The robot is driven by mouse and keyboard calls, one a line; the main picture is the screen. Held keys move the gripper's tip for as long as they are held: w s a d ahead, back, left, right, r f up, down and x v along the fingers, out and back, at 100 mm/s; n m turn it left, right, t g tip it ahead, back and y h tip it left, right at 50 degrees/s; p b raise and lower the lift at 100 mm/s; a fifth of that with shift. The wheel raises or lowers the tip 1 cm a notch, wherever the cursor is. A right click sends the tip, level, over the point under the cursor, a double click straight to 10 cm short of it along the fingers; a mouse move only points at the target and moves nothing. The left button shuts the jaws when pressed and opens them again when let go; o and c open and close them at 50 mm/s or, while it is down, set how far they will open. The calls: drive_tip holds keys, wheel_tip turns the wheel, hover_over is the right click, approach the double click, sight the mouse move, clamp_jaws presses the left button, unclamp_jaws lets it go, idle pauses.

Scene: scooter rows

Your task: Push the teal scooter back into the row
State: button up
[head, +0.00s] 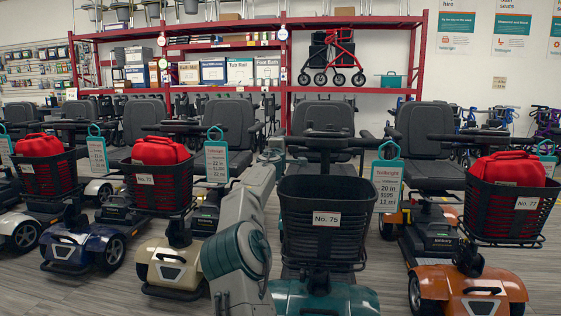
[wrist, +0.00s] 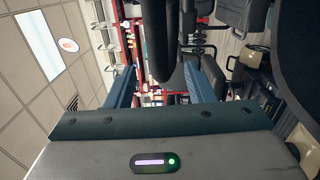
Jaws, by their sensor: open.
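The teal scooter (head: 322,300) stands in the middle of the head view, its front nearer to me than the scooters beside it. Its black basket (head: 327,245) is empty and carries a "No. 75" plate; its handlebar (head: 325,143) is above. My arm rises along the basket's left side and ends near the left part of that handlebar. In the wrist view my gripper (wrist: 163,85) is open, its two blue-grey fingers apart. A dark bar (wrist: 157,40), apparently the handlebar, shows between and beyond them. I cannot tell whether they touch it.
A beige scooter (head: 172,268) stands on the left and an orange scooter (head: 470,290) on the right, both with red bags in their baskets. A price tag (head: 387,187) hangs by the teal scooter's basket. Red shelving (head: 284,90) stands behind the row.

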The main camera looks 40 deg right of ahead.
drive_tip(key=shift+v, duration=2)
drive_tip(key=shift+s, duration=0.1)
